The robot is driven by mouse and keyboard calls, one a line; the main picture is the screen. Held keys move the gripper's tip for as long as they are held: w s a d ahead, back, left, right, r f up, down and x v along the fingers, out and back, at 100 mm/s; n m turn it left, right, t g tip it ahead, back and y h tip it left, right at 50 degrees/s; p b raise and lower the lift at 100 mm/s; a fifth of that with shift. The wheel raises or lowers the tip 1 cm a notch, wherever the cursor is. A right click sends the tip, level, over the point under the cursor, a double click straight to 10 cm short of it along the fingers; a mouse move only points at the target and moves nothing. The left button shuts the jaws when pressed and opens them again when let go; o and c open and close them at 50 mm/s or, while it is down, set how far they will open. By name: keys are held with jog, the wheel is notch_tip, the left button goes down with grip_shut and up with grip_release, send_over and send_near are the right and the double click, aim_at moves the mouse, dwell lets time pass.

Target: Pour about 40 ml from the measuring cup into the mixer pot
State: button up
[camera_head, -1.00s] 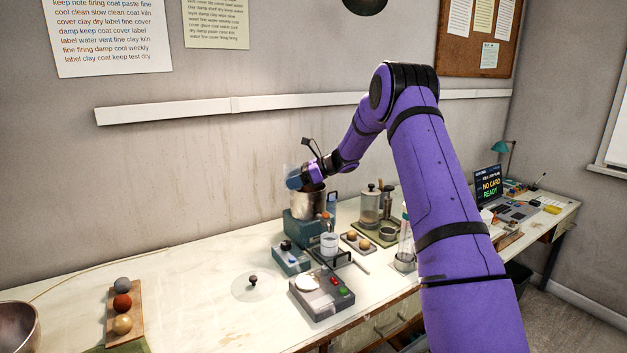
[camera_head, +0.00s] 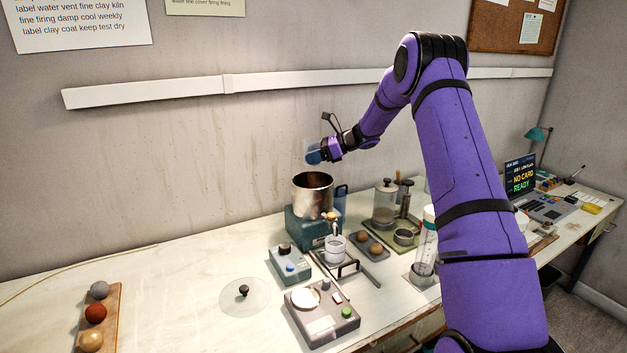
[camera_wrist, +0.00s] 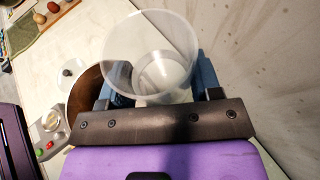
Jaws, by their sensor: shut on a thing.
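My gripper (camera_head: 314,157) is shut on the clear measuring cup (camera_wrist: 150,50) and holds it in the air. In the head view the cup (camera_head: 309,146) is a faint, see-through shape at the fingers, above the mixer pot. The wrist view looks into its open mouth; the liquid level cannot be read. The steel mixer pot (camera_head: 312,196) stands open on a teal base (camera_head: 312,229), below my gripper with a clear gap. In the wrist view the pot (camera_wrist: 86,92) shows brownish to the left of the cup, partly hidden by the cup and fingers.
A clear round lid (camera_head: 245,296) lies on the table. A teal control box (camera_head: 289,264), a grey button box (camera_head: 322,312) and a small white cup (camera_head: 334,247) on a stand are in front of the pot. Jars (camera_head: 385,203) stand to its right. The wall is close behind.

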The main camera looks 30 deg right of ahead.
aim_at(312, 149)
jog(key=shift+s+r, duration=0.1)
jog(key=shift+s+a+r+n+t+h, duration=0.15)
jog(key=shift+s+a+r+n+t, duration=0.15)
jog(key=shift+s+n+t, duration=0.3)
jog(key=shift+s+a+r+n+t+h, duration=0.2)
jog(key=shift+s+r+n+t, duration=0.15)
jog(key=shift+n, duration=0.35)
jog(key=n+t, duration=0.1)
jog(key=n, duration=0.1)
jog(key=s+n+t, duration=0.1)
jog(key=s+a+n+t, duration=0.1)
jog(key=n, duration=0.1)
jog(key=shift+n+t, duration=0.25)
jog(key=shift+n, duration=0.05)
jog(key=shift+r+n+t, duration=0.4)
jog(key=shift+r+n, duration=0.15)
jog(key=shift+n, duration=0.45)
jog(key=shift+w+d, duration=0.15)
jog(key=shift+w+d+r, duration=0.1)
jog(key=shift+w+d, duration=0.2)
jog(key=shift+d, duration=0.1)
